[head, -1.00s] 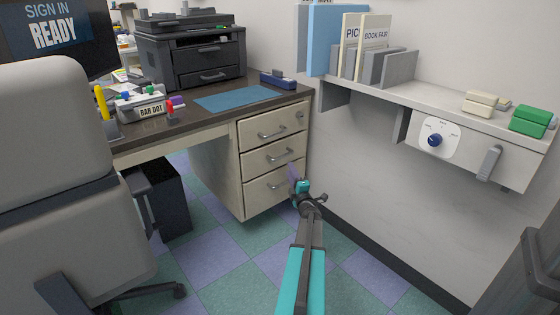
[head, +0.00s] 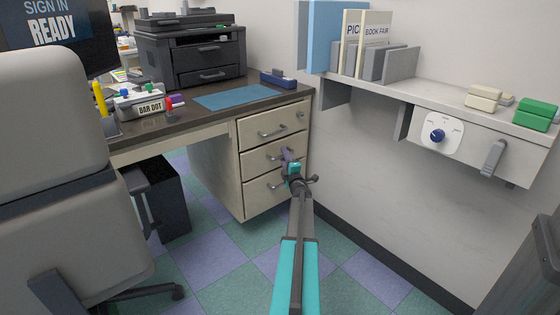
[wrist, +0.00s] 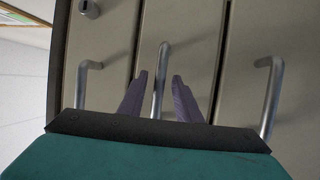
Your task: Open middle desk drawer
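The desk's middle drawer (head: 258,164) is shut, one of three stacked beige drawers with grey bar handles. Its handle shows in the wrist view (wrist: 161,85), upright in that turned picture, between the two purple fingers of my gripper (wrist: 161,82). The fingers are open, one on each side of the handle, with a gap on both sides. In the head view my gripper (head: 288,156) is in front of the middle drawer and hides part of its handle.
The top drawer (head: 272,126) has a lock, and the bottom drawer (head: 262,190) is below; both are shut. A grey chair (head: 60,180) stands at the left. A wall shelf (head: 440,105) is at the right. Tiled floor in front of the drawers is clear.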

